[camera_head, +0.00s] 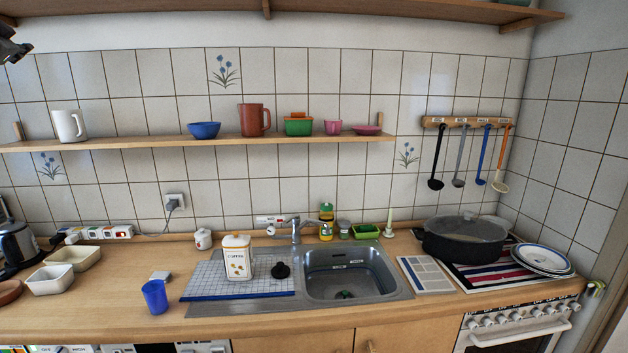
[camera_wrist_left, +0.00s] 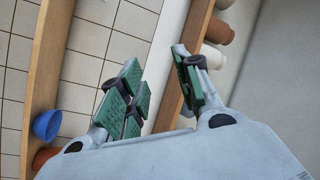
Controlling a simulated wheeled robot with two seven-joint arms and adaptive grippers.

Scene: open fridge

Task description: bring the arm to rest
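My left gripper (camera_head: 14,48) shows only in part at the top left corner of the head view, high above the shelf with the white mug and in front of the tiled wall. In the left wrist view the left gripper (camera_wrist_left: 157,88) has its two green-padded fingers apart, with nothing between them. It is clear of the shelves and touches nothing that I can see. My right gripper is in neither view.
A wall shelf (camera_head: 160,143) holds a white mug (camera_head: 69,125), a blue bowl (camera_head: 204,130) and a brown mug (camera_head: 254,120). An upper shelf (camera_head: 200,7) runs along the top. Below are the counter, sink (camera_head: 350,270), coffee canister (camera_head: 238,257) and black pot (camera_head: 463,242).

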